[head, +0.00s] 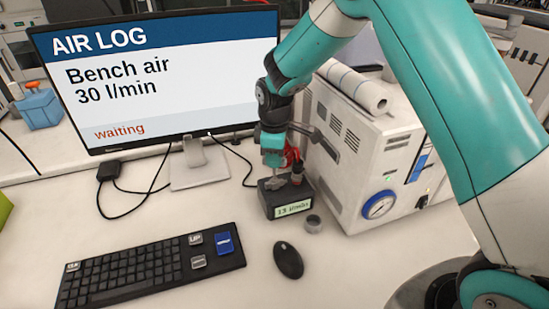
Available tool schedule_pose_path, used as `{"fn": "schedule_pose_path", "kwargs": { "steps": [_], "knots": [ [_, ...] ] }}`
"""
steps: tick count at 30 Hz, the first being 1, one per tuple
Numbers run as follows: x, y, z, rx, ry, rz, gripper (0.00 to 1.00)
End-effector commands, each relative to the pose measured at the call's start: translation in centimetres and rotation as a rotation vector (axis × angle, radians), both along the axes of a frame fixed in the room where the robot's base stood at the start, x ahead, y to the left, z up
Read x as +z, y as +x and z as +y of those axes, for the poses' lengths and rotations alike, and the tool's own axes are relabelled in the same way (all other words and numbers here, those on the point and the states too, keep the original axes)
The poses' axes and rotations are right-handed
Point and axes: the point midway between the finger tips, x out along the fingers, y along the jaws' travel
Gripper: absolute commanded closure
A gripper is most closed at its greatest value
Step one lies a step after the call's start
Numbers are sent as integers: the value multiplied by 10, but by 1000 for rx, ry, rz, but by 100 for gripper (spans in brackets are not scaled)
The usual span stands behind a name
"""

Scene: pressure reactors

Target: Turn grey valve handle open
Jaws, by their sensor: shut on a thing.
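My gripper (273,158) points down over a small black flow meter box (288,198) on the white bench. It is shut on what appears to be the grey valve handle; the jaws and arm hide most of the handle, so its angle cannot be told. A red part and a dark knob (297,173) show just right of the fingers on top of the box. The box's small lit display (293,209) seems to read about 13 l/min. The monitor (160,75) reads "AIR LOG, Bench air 30 l/min, waiting".
A keyboard (150,268) lies at front left. Cables run behind on the bench.

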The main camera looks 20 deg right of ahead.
Motion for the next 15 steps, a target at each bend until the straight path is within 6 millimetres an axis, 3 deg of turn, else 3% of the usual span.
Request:
{"fn": "schedule_pose_path", "kwargs": {
  "steps": [15],
  "knots": [
    [2,2,0,386,1,-6,100]
  ]
}}
